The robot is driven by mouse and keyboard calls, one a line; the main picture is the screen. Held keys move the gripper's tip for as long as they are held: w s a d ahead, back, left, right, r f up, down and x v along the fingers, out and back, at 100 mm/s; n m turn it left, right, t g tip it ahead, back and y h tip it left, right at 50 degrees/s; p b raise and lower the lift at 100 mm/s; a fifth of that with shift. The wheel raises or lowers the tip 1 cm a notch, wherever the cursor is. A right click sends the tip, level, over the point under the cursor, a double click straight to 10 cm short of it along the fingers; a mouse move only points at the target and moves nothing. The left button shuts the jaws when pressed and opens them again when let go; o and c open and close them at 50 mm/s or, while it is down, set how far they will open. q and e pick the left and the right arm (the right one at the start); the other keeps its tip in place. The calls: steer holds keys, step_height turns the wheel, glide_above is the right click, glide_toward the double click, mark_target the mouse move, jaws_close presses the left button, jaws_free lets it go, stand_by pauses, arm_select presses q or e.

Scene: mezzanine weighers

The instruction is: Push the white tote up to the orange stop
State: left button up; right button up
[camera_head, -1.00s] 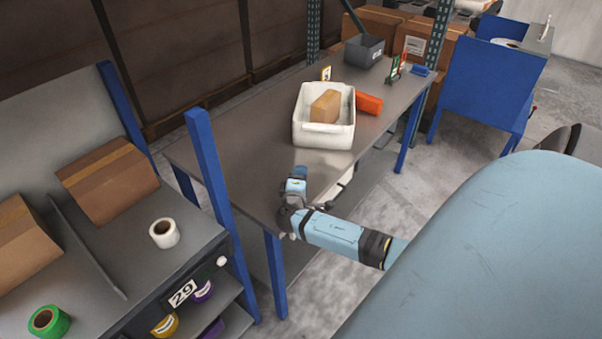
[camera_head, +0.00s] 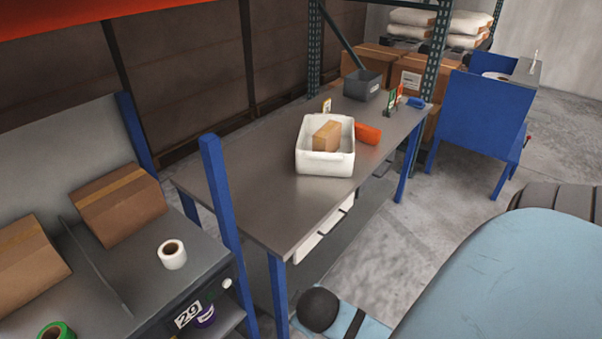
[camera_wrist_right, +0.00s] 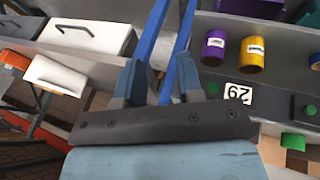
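The white tote (camera_head: 325,167) stands upright on the grey table (camera_head: 240,195), with a cardboard box inside it. The orange stop (camera_head: 368,134) lies on the table just right of the tote's far part; whether they touch I cannot tell. My right gripper (camera_wrist_right: 158,75) shows in the right wrist view, fingers apart with nothing between them, in front of the table legs and drawers. The tote cannot be made out there. In the head view part of my arm shows at the bottom, but no gripper. My left gripper is in neither view.
A grey bin (camera_head: 362,85) and small signs stand at the table's far end. White drawers (camera_head: 322,228) hang under its front edge. A blue post (camera_head: 216,185) and a bench with cardboard boxes (camera_head: 118,205) and a white roll (camera_head: 172,254) are at left. The table's near part is clear.

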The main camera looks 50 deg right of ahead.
steer(key=s+a+r+y+p, duration=0.2)
steer(key=s+a+r+y, duration=0.2)
steer(key=s+a+r, duration=0.15)
steer(key=w+a+f+n+t+y+p, duration=0.1)
steer(key=w+a+f+t+y+p, duration=0.1)
steer(key=w+a+t+p, duration=0.3)
steer(key=a+t+p, duration=0.1)
steer(key=p, duration=0.2)
steer(key=shift+f+t+y+p, duration=0.3)
steer(key=shift+f+t+p, duration=0.05)
steer(key=shift+t+p, duration=0.05)
